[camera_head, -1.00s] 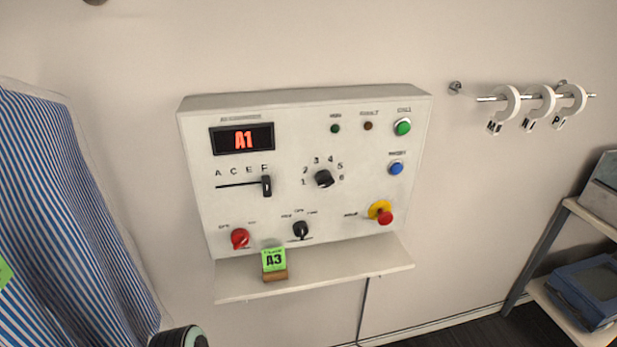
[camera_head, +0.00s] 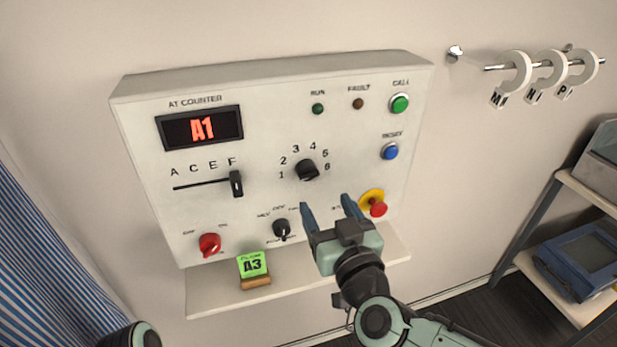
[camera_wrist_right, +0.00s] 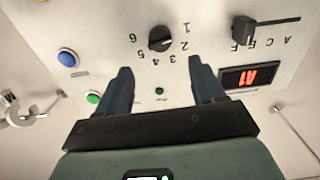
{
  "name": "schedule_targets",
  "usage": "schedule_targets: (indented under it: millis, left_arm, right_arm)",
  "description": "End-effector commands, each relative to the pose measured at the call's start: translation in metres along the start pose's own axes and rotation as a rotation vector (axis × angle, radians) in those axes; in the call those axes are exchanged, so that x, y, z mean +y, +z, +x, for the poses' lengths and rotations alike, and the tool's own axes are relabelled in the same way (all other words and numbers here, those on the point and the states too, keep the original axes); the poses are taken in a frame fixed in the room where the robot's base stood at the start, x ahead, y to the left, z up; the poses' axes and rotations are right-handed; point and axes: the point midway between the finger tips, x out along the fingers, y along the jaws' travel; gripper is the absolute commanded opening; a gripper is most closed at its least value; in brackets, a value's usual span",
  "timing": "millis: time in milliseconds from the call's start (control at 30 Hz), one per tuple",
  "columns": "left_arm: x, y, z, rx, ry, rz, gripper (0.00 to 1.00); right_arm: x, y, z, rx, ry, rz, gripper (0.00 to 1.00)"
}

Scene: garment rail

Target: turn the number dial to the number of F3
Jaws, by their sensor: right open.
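The black number dial (camera_head: 307,170) is on the white panel (camera_head: 340,100), with numbers 1 to 6 around it. It also shows in the right wrist view (camera_wrist_right: 160,38). Its pointer is too small to read surely. The red display (camera_head: 202,128) reads A1. The letter slider (camera_head: 236,184) stands at the F end. A green card (camera_head: 252,264) on the ledge reads A3, not F3. My right gripper (camera_head: 327,204) is open and empty, its fingers pointing at the panel below and right of the dial in the head view. It touches nothing that I can see.
A red knob (camera_head: 209,244), a black switch (camera_head: 282,229), a red emergency button (camera_head: 378,209), a blue button (camera_head: 390,151) and a green button (camera_head: 399,103) surround the dial. The ledge (camera_head: 215,300) juts out below. A striped cloth (camera_head: 40,260) hangs at left.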

Motion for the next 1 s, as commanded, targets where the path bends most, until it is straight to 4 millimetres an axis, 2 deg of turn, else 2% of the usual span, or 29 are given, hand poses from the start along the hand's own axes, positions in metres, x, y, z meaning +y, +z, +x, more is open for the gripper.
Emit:
schedule_targets:
  millis: [33,200,400,600,867,900,967,1000]
  left_arm:
    - [0.000,0.000,0.001,-0.001,0.000,0.000,0.47]
    - [-0.001,0.000,0.003,-0.001,0.000,0.000,0.47]
    - [-0.001,0.000,0.002,-0.001,0.000,0.000,0.47]
    - [-0.001,0.000,0.002,0.000,0.000,0.000,0.47]
    - [-0.001,0.000,0.002,0.000,0.000,0.000,0.47]
    - [-0.001,0.000,0.002,0.000,0.000,0.000,0.47]
    - [-0.001,0.000,0.002,0.000,0.000,0.000,0.47]
    - [-0.001,0.000,0.002,0.000,0.000,0.000,0.47]
  right_arm:
    - [-0.001,0.002,0.012,-0.002,-0.001,-0.002,0.68]
    - [-0.001,0.002,0.049,-0.002,-0.001,-0.004,0.68]
    - [-0.001,0.001,0.081,-0.001,0.000,-0.002,0.68]
    - [0.000,0.001,0.095,-0.001,-0.001,-0.001,0.68]
    - [0.000,0.001,0.097,-0.001,-0.001,0.000,0.68]
    - [0.000,0.001,0.097,-0.001,-0.001,-0.001,0.65]
    - [0.000,0.001,0.097,-0.001,-0.001,0.000,0.45]
    - [0.000,0.001,0.097,-0.001,-0.001,0.000,0.32]
